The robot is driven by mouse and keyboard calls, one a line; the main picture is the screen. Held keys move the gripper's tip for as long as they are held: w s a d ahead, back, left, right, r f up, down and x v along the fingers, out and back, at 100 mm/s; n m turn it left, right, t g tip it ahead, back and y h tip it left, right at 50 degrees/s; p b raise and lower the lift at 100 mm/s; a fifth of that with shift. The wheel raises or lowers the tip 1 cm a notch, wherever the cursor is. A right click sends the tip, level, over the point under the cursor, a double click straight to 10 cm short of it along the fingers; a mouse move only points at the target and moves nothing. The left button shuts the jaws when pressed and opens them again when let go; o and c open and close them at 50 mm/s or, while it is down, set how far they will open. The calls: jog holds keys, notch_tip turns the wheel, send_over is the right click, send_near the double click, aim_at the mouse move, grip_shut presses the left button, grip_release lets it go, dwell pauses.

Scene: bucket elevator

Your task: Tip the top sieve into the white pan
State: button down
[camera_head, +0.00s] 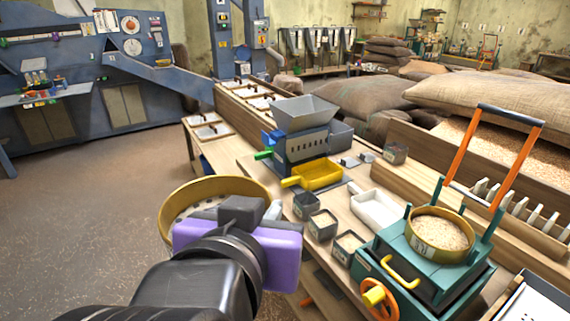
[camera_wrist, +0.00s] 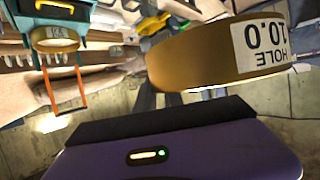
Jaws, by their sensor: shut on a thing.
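My gripper (camera_head: 268,211) is shut on a round brass sieve (camera_head: 215,186) and holds it out over the floor, left of the bench. In the wrist view the sieve (camera_wrist: 200,58) carries a white label reading "HOLE 10.0", upside down in that picture. Its perforated bottom shows partly in the head view; my gripper hides the rest, and I cannot tell what lies in it. The white pan (camera_head: 372,222) stands on the bench to the right, apart from the sieve. Another brass sieve (camera_head: 441,253), with grain in it, sits on the green shaker (camera_head: 425,278).
A yellow scoop-like tray (camera_head: 318,177) lies under the blue mill (camera_head: 300,145). Several small dark grain boxes (camera_head: 322,226) stand between my gripper and the white pan. Floor at left is clear.

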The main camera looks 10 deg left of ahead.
jog(key=d+f, duration=0.9)
jog(key=f, duration=0.4)
jog(key=d+f, duration=0.9)
jog(key=f, duration=0.4)
jog(key=d+f, duration=1)
jog(key=f, duration=0.3)
jog(key=shift+w, duration=0.25)
